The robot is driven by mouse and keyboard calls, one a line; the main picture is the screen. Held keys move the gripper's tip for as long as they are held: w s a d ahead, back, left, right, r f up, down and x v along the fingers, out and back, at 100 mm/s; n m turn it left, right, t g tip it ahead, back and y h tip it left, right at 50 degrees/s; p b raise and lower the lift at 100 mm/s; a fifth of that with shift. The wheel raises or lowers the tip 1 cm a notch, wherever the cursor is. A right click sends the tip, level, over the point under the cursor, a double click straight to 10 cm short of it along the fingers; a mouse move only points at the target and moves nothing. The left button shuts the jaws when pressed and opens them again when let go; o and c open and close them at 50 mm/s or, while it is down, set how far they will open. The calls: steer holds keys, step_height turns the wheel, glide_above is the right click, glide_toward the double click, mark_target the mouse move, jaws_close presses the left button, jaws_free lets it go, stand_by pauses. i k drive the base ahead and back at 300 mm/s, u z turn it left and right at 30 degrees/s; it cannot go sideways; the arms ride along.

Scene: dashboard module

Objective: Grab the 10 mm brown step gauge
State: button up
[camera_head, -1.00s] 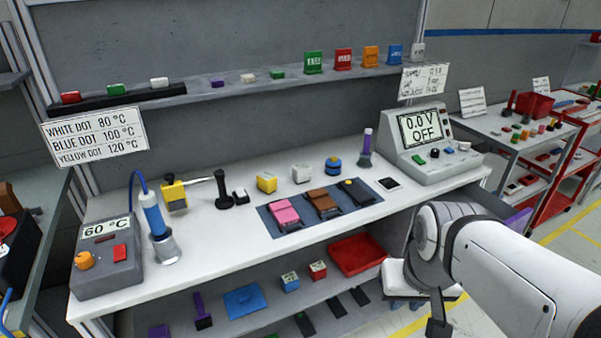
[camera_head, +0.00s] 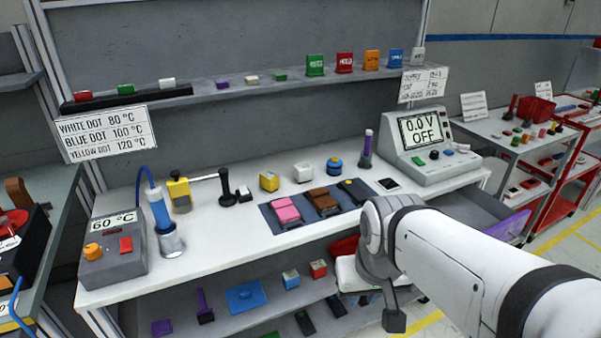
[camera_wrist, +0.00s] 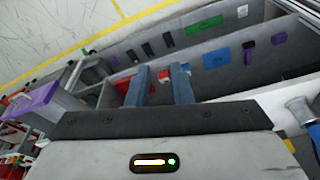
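A brown block (camera_head: 323,198) lies on a dark blue-grey mat (camera_head: 350,208) on the white workbench, between a pink block (camera_head: 286,209) and a dark block with a yellow spot (camera_head: 353,187). I take it for the brown step gauge; no 10 mm mark is readable. In the wrist view my gripper (camera_wrist: 160,76) shows two blue-grey fingers held apart, with nothing held between them. Beyond them are the lower shelf and floor. The brown block is not clearly seen there. In the head view my arm is at the right, in front of the bench and apart from the brown block.
An open drawer with a purple edge (camera_head: 508,226) juts out at the right. Below is a shelf (camera_head: 217,295).

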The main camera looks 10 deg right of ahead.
mark_target(321, 197)
steer(key=u, duration=2.65)
steer(key=k, duration=1.5)
steer(key=z, duration=1.45)
steer(key=i, duration=1.7)
steer(key=z, duration=0.05)
